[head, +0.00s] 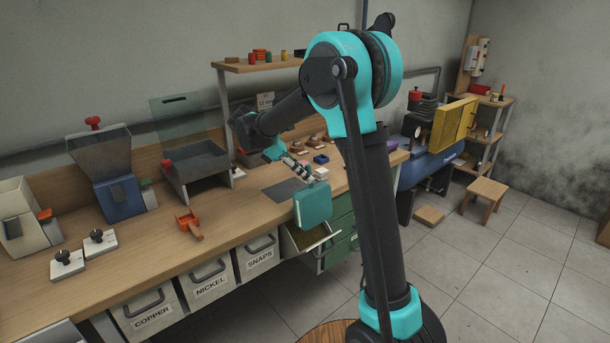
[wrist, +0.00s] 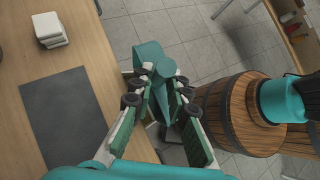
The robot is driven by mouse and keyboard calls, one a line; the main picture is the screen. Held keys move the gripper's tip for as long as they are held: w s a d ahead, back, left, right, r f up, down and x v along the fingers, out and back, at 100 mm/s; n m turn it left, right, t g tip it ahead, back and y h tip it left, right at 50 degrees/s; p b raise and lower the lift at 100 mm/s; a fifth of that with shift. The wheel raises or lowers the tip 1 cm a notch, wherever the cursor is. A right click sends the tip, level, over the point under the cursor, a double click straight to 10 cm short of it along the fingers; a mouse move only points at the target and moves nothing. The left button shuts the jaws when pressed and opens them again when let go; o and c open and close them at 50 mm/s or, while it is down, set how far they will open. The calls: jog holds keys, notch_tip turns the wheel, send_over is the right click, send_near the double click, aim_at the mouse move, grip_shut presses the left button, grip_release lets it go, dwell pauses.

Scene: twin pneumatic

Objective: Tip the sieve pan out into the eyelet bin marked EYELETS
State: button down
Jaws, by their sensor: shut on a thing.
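The teal sieve pan (head: 313,204) hangs steeply tilted, almost on edge, past the front edge of the bench and above an open bin (head: 306,240). Its flat side faces the head camera, so I cannot see what is in it. My gripper (head: 300,172) is shut on the pan's handle; in the wrist view my gripper (wrist: 160,88) has both fingers closed about the teal sieve pan (wrist: 149,54). The open bin is pulled out right of the SNAPS bin, with some yellowish content visible. I cannot read a mark on it.
The COPPER (head: 150,309), NICKEL (head: 208,283) and SNAPS (head: 258,256) bins are shut. Green drawers (head: 342,243) stand right of the open bin. A wooden barrel (wrist: 232,112) stands close by. A dark mat (head: 284,190) and an orange scoop (head: 189,222) lie on the bench.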

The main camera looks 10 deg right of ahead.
jog(key=shift+r, duration=0.1)
jog(key=shift+r, duration=2.45)
notch_tip(320, 180, up, 3)
jog(key=m+t+y, duration=0.2)
jog(key=t+y, duration=0.1)
jog(key=t, duration=0.2)
jog(key=m+t+y, duration=0.2)
jog(key=t, duration=0.3)
jog(key=m+t+y, duration=0.2)
jog(key=t+y, duration=0.1)
jog(key=t, duration=0.1)
jog(key=shift+t+y, duration=0.3)
jog(key=shift+t, duration=0.1)
